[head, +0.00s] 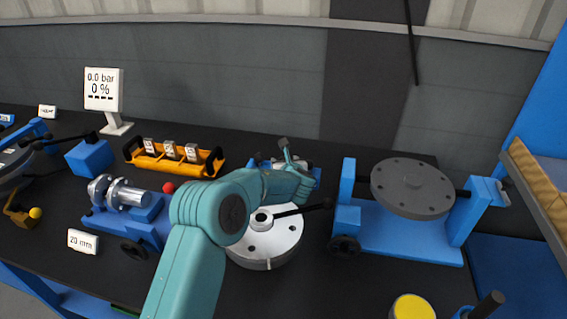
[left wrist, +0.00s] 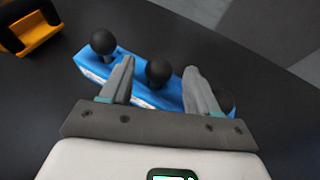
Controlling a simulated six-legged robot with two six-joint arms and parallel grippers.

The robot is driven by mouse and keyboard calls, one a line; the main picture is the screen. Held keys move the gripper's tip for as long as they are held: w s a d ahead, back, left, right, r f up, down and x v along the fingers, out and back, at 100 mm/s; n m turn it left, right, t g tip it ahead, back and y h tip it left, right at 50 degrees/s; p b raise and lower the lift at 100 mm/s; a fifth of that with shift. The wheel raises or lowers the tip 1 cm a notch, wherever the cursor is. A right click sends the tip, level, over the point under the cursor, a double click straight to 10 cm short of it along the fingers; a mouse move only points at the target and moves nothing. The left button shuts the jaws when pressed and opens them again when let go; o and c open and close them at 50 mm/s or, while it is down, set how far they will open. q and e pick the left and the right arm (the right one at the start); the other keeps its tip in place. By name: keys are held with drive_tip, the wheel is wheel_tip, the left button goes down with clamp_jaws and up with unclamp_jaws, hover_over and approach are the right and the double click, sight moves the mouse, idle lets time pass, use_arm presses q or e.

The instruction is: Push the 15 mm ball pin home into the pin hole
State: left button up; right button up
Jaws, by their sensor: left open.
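My left gripper (head: 288,152) is at the back middle of the bench in the head view, beyond the white round flange (head: 277,240). In the left wrist view my left gripper (left wrist: 159,67) is open. A black ball-headed pin (left wrist: 158,73) shows in the gap between its fingers, apart from both. The pin stands in a blue block (left wrist: 142,94). A second black ball (left wrist: 103,42) is left of the fingers, and a third (left wrist: 226,101) is partly hidden behind the right finger. I cannot tell the pins' sizes or make out the pin hole. My right gripper is not in view.
An orange tray (head: 212,165) with grey blocks is left of my arm. A blue stand with a dark round plate (head: 412,187) is at the right. A black bar extends right from the white flange's hub.

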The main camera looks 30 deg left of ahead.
use_arm(q)
drive_tip(key=shift+w+a+f, duration=0.2)
drive_tip(key=shift+w+a, duration=0.2)
clamp_jaws()
